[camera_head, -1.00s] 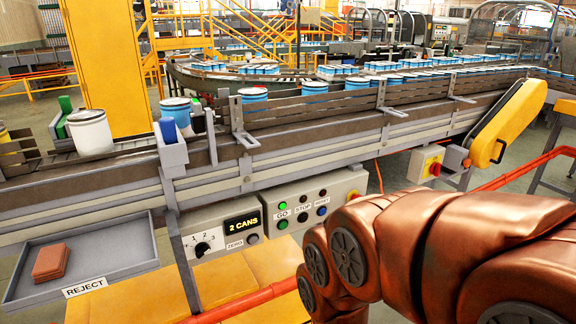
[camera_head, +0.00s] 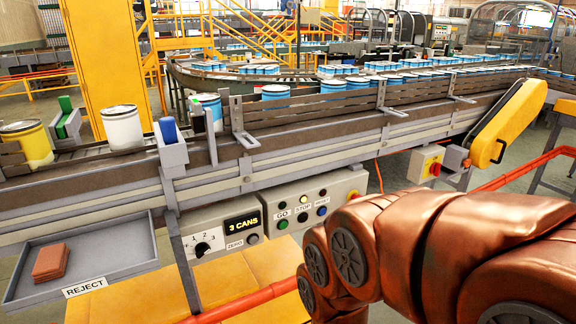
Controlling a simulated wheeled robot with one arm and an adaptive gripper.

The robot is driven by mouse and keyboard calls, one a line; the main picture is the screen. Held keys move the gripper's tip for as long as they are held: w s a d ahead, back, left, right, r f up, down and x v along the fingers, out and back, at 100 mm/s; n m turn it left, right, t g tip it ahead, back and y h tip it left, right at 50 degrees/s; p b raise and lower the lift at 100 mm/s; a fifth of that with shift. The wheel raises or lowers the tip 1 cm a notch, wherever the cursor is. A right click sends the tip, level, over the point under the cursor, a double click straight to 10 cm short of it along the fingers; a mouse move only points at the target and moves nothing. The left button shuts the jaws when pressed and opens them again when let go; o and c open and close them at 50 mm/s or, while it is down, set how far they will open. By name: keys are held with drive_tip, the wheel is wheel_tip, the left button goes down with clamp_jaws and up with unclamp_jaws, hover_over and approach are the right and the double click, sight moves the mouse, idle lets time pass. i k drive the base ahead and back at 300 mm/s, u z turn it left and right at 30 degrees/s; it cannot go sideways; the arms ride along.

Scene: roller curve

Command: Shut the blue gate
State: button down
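The blue gate (camera_head: 168,130) is a small blue paddle in a grey bracket (camera_head: 173,153) on the near rail of the roller conveyor. It stands upright at the near side and does not visibly reach across the rollers. A white can (camera_head: 123,129) stands just left of it. A blue-and-white can (camera_head: 211,112) is just right of it, partly hidden by a rail post. The green gate (camera_head: 65,112) is farther left, between the white can and a yellow can (camera_head: 28,143). My copper arm fills the lower right; my gripper is out of view.
The control box (camera_head: 310,207) below the conveyor has GO, STOP and RESET, with an amber lamp lit. The counter display (camera_head: 241,223) reads 3 CANS. A grey REJECT tray (camera_head: 115,255) holds reddish-brown blocks (camera_head: 51,262). A yellow belt guard (camera_head: 508,123) stands right.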

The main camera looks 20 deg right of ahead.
sight(167, 125)
drive_tip(key=u, duration=0.05)
drive_tip(key=k, duration=0.6)
drive_tip(key=u, duration=1.3)
drive_tip(key=i, duration=0.5)
drive_tip(key=u, duration=0.05)
